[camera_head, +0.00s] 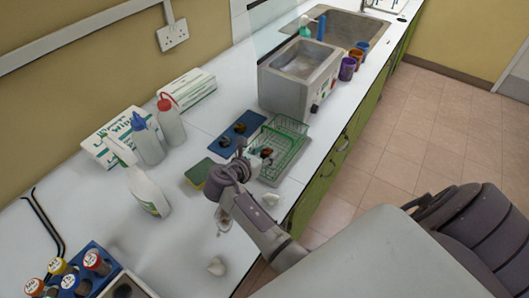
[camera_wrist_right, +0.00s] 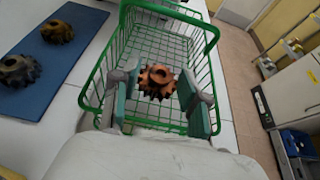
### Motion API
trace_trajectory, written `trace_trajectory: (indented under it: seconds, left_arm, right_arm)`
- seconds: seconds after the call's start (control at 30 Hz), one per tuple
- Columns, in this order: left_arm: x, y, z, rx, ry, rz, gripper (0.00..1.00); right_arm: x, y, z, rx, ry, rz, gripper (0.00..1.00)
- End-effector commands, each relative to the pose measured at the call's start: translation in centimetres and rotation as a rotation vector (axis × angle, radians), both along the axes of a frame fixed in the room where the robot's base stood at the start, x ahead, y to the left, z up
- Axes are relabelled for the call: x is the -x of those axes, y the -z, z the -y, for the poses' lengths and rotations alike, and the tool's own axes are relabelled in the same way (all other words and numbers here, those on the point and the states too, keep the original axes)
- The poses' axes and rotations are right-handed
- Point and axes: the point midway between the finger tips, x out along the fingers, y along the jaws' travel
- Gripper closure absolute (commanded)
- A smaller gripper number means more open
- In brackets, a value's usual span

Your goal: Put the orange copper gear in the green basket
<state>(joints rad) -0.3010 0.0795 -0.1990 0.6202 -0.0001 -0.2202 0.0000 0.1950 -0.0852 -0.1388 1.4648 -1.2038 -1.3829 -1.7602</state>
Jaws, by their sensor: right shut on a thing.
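The orange copper gear (camera_wrist_right: 157,78) is between the fingers of my right gripper (camera_wrist_right: 159,86), which is shut on it. In the wrist view the gear appears over the inside of the green wire basket (camera_wrist_right: 214,34); its exact height above the basket floor is hard to tell. In the head view the green basket (camera_head: 301,147) stands near the counter's front edge, with my right gripper (camera_head: 264,155) at its left part and the gear (camera_head: 266,151) small between the fingers. My left gripper is not in view.
A blue mat (camera_wrist_right: 75,67) left of the basket holds a brown gear (camera_wrist_right: 57,31) and a dark gear (camera_wrist_right: 17,70). A metal bath unit (camera_head: 292,82) stands behind the basket. A green and yellow sponge (camera_head: 197,173) and bottles (camera_head: 150,190) are to the left.

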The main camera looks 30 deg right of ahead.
Motion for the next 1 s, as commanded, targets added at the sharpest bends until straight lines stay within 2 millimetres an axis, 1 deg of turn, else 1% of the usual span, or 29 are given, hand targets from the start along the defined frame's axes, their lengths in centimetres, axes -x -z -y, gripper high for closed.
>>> trace_trajectory:
  seconds: [0.4,0.43,0.5,0.57,1.0]
  left_arm:
    - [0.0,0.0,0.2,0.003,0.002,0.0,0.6]
    - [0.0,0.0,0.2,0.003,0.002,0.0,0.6]
    - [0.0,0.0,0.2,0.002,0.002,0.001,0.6]
    - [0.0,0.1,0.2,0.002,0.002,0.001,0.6]
    - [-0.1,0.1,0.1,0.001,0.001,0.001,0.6]
  right_arm:
    - [0.2,1.4,-0.1,-0.005,-0.001,-0.008,0.97]
    - [0.2,1.6,-0.1,-0.006,-0.001,-0.011,0.51]
    - [0.3,1.6,-0.1,-0.007,0.0,-0.012,0.39]
    - [0.3,1.7,-0.1,-0.008,0.001,-0.012,0.31]
    - [0.4,1.7,0.0,-0.006,0.003,-0.014,0.31]
